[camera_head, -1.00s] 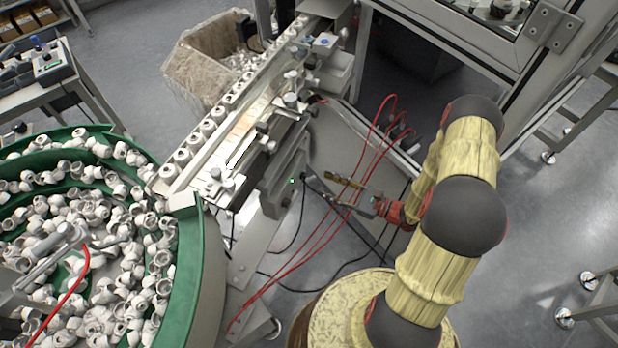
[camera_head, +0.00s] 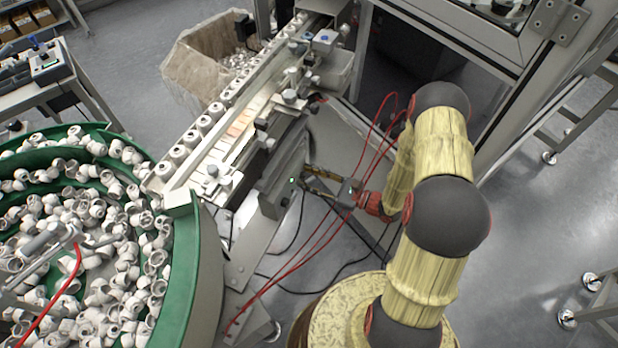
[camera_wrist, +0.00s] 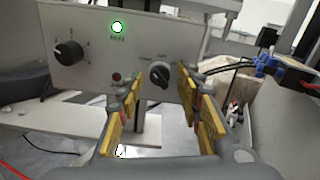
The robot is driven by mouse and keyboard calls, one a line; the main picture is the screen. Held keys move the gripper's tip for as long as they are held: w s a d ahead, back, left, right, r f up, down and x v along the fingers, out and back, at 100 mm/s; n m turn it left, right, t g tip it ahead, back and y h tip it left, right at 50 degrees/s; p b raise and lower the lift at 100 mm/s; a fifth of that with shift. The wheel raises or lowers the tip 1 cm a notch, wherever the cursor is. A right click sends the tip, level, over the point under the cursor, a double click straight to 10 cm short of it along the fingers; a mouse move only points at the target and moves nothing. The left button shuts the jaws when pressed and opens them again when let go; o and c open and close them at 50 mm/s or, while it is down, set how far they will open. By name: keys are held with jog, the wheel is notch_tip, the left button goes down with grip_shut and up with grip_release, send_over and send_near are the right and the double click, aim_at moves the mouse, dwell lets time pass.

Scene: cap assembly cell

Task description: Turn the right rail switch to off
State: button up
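The control panel (camera_wrist: 100,60) fills the upper left of the wrist view. It carries a black rotary knob (camera_wrist: 69,52) at left, a lit green lamp (camera_wrist: 117,27) at top, and a second black rotary switch (camera_wrist: 159,74) with a light pointer at right. The labels are too small to read. My gripper (camera_wrist: 158,88) is open, its yellow fingers apart below and on either side of the right switch, with nothing between them. In the head view my gripper (camera_head: 306,178) is close to the side of the rail, where a green lamp (camera_head: 292,180) shows.
A rail (camera_head: 225,135) with a row of white caps runs above the panel. A green bowl (camera_head: 205,260) full of white caps stands at left. Red hoses (camera_head: 330,215) hang close to my arm. A machine frame (camera_head: 505,90) stands at right.

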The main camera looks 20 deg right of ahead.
grip_shut()
jog(key=shift+r+m+p, duration=0.1)
jog(key=shift+m+p, duration=0.2)
jog(key=shift+p, duration=0.1)
jog(key=m+p, duration=0.5)
jog(key=m, duration=0.3)
jog(key=shift+s, duration=0.1)
dwell(0.4)
dwell(0.3)
jog(key=shift+o, duration=0.4)
grip_release()
jog(key=shift+o, duration=0.3)
